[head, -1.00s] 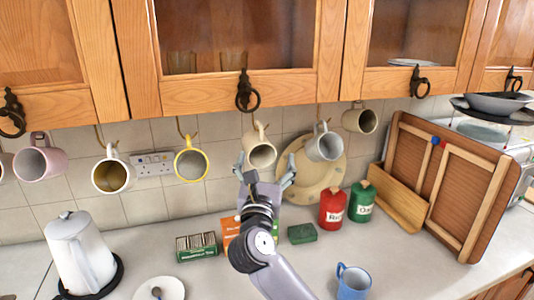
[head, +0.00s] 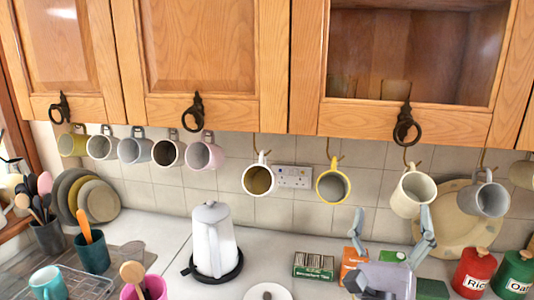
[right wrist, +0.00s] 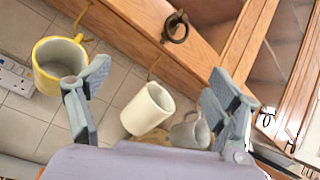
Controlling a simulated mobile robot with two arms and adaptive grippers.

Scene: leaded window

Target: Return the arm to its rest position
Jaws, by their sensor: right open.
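My right gripper (head: 393,228) is open and empty, fingers pointing up, in the lower right of the head view. It is in front of the counter, below the hanging cream mug (head: 412,194), and no contact shows. In the right wrist view, the open fingers (right wrist: 160,85) frame the cream mug (right wrist: 147,109), which hangs beyond them. The yellow-rimmed mug (right wrist: 60,65) shows behind the left finger and the grey mug (right wrist: 190,133) near the right finger. The rest of my right arm is mostly out of the head view. My left gripper is not in view.
Several mugs hang under the wooden cabinets (head: 210,60). A white kettle (head: 213,240) stands mid-counter. Tea boxes (head: 314,266) and a red Rice tin (head: 474,272) are close to the gripper. A dish rack (head: 92,285) and utensil pots are at left.

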